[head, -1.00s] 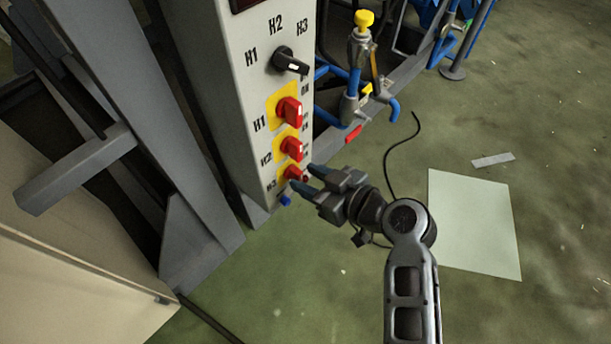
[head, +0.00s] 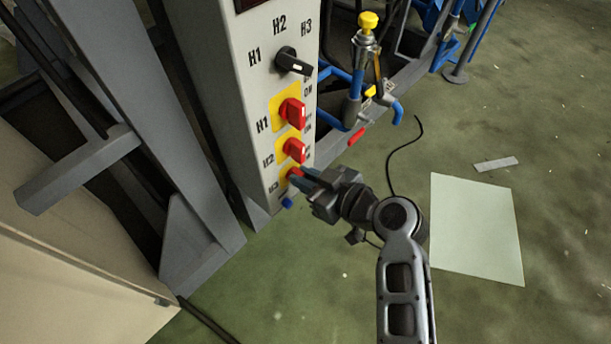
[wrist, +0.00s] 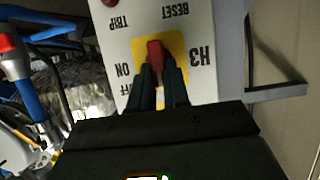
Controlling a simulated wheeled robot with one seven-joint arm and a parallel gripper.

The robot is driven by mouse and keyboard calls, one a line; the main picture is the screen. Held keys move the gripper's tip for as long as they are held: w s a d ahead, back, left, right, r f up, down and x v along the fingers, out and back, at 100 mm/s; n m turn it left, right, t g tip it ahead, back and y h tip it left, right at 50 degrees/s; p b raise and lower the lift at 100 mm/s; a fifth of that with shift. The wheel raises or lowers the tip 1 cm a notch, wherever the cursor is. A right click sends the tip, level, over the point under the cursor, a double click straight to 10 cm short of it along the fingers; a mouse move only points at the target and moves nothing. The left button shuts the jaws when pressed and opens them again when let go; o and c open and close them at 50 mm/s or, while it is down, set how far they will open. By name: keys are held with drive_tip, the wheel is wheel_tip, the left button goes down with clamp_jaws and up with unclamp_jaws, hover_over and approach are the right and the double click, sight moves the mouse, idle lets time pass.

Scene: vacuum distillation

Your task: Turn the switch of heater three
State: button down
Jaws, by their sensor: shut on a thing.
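The heater three switch is a red knob (wrist: 155,54) on a yellow plate (wrist: 176,43) marked H3, with ON and OFF lettering beside it in the wrist view. In the head view the knob (head: 296,173) is the lowest of the red switches on the grey panel (head: 215,90). My gripper (head: 303,180) is at this knob, shut on it with a finger on each side. The fingers also show in the wrist view (wrist: 160,75) and cover part of the knob and plate.
Red knobs H1 (head: 293,112) and H2 (head: 294,149) sit just above, with a black selector (head: 292,62) higher up. Blue pipes with a yellow-capped valve (head: 368,21) stand right of the panel. A black cable (head: 396,155) lies on open floor.

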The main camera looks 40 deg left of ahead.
idle(0.4)
drive_tip(key=shift+w+f+m+g+y+b, duration=0.3)
drive_tip(key=shift+m+g+y+b, duration=0.6)
drive_tip(key=shift+m, duration=1.35)
drive_tip(key=shift+w+f+m+g+y+b, duration=0.35)
drive_tip(key=shift+m+g+b, duration=0.3)
drive_tip(key=shift+m+g, duration=1.1)
drive_tip(key=shift+w+f+m+g+y+b, duration=0.3)
drive_tip(key=shift+m+g+y+b, duration=0.35)
drive_tip(key=shift+m, duration=2.05)
drive_tip(key=shift+s, duration=0.1)
drive_tip(key=c, duration=1.1)
unclamp_jaws()
